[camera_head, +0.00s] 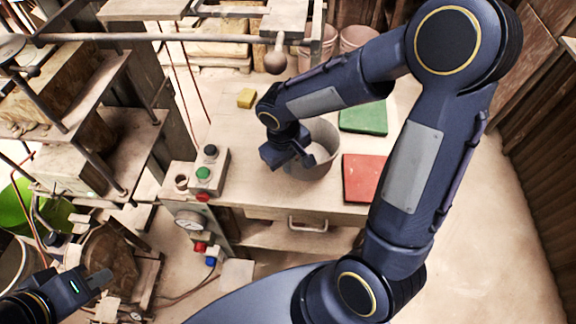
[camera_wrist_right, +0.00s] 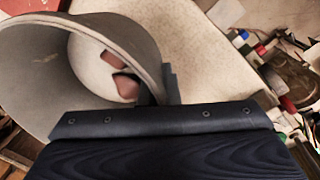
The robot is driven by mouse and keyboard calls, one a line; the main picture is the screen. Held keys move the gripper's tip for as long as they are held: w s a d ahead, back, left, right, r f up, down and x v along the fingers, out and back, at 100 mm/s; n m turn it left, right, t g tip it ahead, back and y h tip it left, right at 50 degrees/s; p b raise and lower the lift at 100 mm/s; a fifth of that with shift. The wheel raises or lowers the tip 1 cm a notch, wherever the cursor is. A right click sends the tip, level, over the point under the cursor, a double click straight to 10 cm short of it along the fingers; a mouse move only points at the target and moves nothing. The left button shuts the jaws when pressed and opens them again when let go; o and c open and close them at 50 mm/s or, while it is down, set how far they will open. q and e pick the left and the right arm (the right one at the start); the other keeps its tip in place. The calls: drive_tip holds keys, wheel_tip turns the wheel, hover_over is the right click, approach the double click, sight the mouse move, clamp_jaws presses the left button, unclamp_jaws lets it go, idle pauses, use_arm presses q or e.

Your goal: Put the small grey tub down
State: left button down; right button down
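The small grey tub (camera_head: 324,135) is at the middle of the table in the head view, upright or nearly so. In the right wrist view the tub (camera_wrist_right: 140,35) fills the upper left, with its open mouth showing and reddish-brown pieces inside. My right gripper (camera_head: 303,158) is at the tub's near left rim, shut on its wall; a dark finger (camera_wrist_right: 172,85) shows beside the rim. Whether the tub's base touches the table cannot be told. My left gripper (camera_head: 98,280) is at the lower left, away from the tub; its fingers are not clear.
A green tile (camera_head: 364,117) and a red tile (camera_head: 366,178) lie right of the tub on the table (camera_head: 260,185). A yellow block (camera_head: 246,98) lies behind left. A control box (camera_head: 209,170) with buttons stands left. The press's round-ended lever (camera_head: 275,58) hangs behind. Pots (camera_head: 358,38) stand at the back.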

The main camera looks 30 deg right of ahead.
drive_tip(key=shift+w+d+f, duration=0.2)
drive_tip(key=shift+w+f, duration=0.25)
drive_tip(key=shift+f, duration=0.1)
drive_tip(key=f, duration=0.3)
drive_tip(key=shift+w+f, duration=0.2)
drive_tip(key=shift+f, duration=0.1)
drive_tip(key=shift+f, duration=0.15)
drive_tip(key=c, duration=1.7)
unclamp_jaws()
